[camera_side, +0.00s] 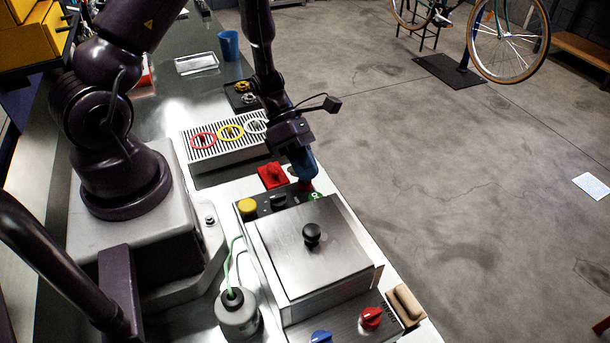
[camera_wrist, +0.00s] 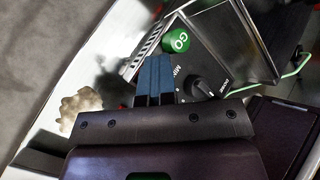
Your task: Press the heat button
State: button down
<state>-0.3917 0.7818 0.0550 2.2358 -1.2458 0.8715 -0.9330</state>
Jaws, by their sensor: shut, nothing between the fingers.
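A steel machine with a lid (camera_side: 312,250) has a dark control panel (camera_side: 262,210) at its far end. The panel carries a yellow button (camera_side: 247,206), a black knob (camera_side: 279,201) and a green button (camera_side: 315,196), marked GO in the wrist view (camera_wrist: 176,41). A small red part (camera_side: 305,186) shows just below my fingertips; I cannot tell if they touch it. No label reading heat is legible. My gripper (camera_side: 309,175) is shut and empty, blue fingers pointing down at the panel's green-button end. In the wrist view its fingers (camera_wrist: 154,66) hide part of the panel beside the black knob (camera_wrist: 207,87).
A red block (camera_side: 272,175) sits just beyond the panel. A slotted rack (camera_side: 225,145) with coloured rings stands behind it. A bottle (camera_side: 237,312) with a green tube is near left. A blue knob (camera_side: 320,337) and red knob (camera_side: 371,317) are at the near end.

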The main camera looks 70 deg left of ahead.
jog(key=shift+f, duration=0.1)
dwell(0.4)
jog(key=shift+f, duration=0.4)
jog(key=shift+r, duration=3.5)
jog(key=shift+d, duration=0.1)
